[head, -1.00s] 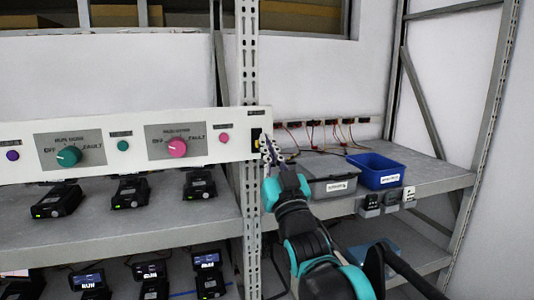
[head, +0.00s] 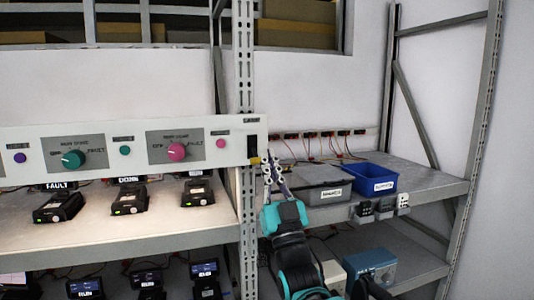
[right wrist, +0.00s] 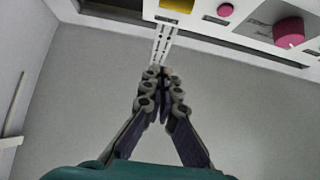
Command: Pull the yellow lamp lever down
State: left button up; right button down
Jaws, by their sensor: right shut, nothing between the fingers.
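The yellow lamp lever (head: 254,161) sits at the bottom of a dark slot (head: 252,146) at the right end of the white panel (head: 110,132). Its yellow part also shows at the top edge of the right wrist view (right wrist: 177,5). My right gripper (head: 268,161) is shut and empty, just right of the lever; I cannot tell whether it touches it. In the right wrist view the fingertips (right wrist: 163,76) are together. The shelf below the panel is brightly lit. My left gripper is out of view.
A perforated metal upright (head: 244,60) stands behind the panel end. A grey bin (head: 322,193) and a blue bin (head: 372,180) rest on the right shelf. Teal (head: 73,159) and pink (head: 176,152) knobs stick out of the panel. Several small devices stand on the shelves.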

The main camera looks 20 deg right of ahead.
notch_tip(320, 180, down, 39)
jog(key=s+g+h+b, duration=0.1)
jog(key=s+g+b, duration=0.1)
jog(key=g+b, duration=0.95)
pick_arm(q)
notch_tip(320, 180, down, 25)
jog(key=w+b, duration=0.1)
jog(key=b, duration=1.2)
pick_arm(e)
jog(key=s+f+g, duration=0.3)
jog(key=s+f, duration=0.3)
jog(key=f, duration=0.5)
jog(key=s+f+g, duration=0.2)
jog(key=s+f, duration=0.3)
jog(key=f, duration=0.6)
jog(key=s+f+g, duration=0.3)
jog(key=s+f, duration=0.3)
jog(key=f, duration=0.6)
jog(key=shift+s+d+g, duration=0.2)
jog(key=shift+s+g, duration=0.1)
jog(key=shift+g, duration=0.05)
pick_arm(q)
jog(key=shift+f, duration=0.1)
pick_arm(e)
jog(key=shift+f, duration=0.1)
